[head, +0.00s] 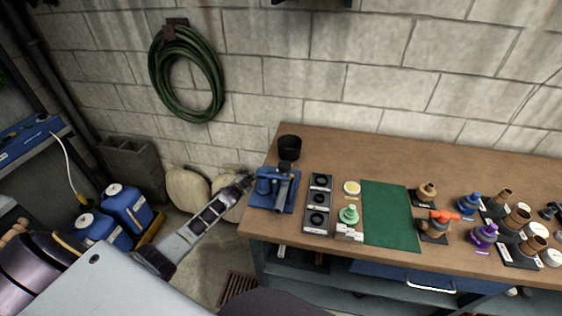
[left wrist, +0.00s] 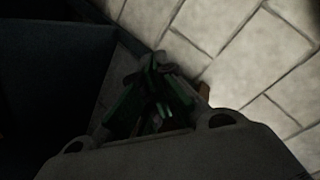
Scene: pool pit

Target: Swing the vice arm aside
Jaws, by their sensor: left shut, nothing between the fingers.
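A blue vice (head: 265,187) stands on a blue base at the left end of the wooden workbench. A grey vice arm (head: 281,192) lies across it, with a dark knob at its back end. My left gripper (head: 246,182) is just left of the vice, near the bench's left edge, and seems apart from it. In the left wrist view its dark fingers (left wrist: 158,72) are together and empty, in deep shadow. The vice does not show clearly in the left wrist view. My right gripper is not in view.
A black cup (head: 289,147) stands behind the vice. A black tray with round wells (head: 318,205) is close on its right, then a green mat (head: 391,216). Several valve parts fill the bench's right side. Blue jugs (head: 128,207) stand on the floor at left.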

